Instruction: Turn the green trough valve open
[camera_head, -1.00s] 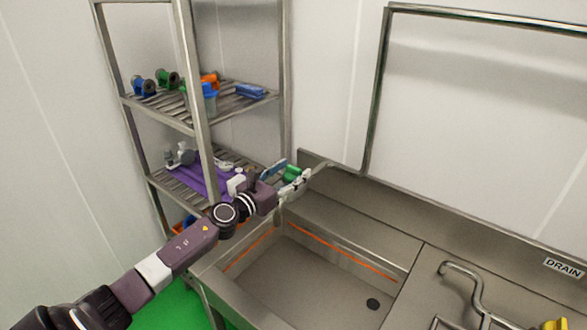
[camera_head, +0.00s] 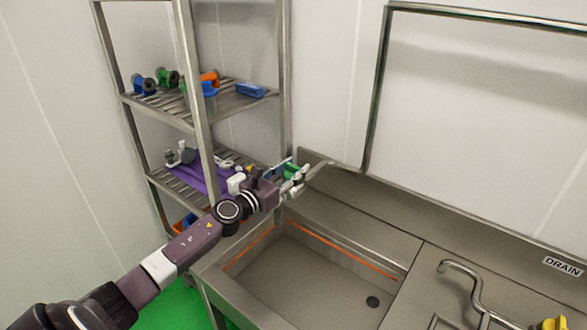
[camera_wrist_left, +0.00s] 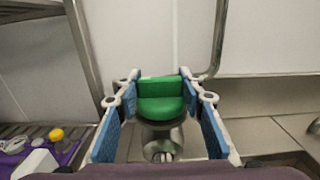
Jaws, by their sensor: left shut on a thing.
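The green trough valve (camera_wrist_left: 160,104) has a rounded green handle on a metal stem. It stands at the back left corner of the steel trough (camera_head: 330,280). In the head view the valve (camera_head: 291,170) shows partly, behind my fingers. My left gripper (camera_head: 294,173) reaches it from the left. In the left wrist view its two blue-padded fingers stand on either side of the green handle, and the gripper is shut on it. The right gripper is not in view.
A steel shelf rack (camera_head: 198,120) stands to the left with coloured parts and a purple tray (camera_head: 203,181). The trough basin is empty, with a drain hole (camera_head: 372,302). A curved metal pipe (camera_head: 462,268) and a DRAIN label (camera_head: 562,266) are at the right.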

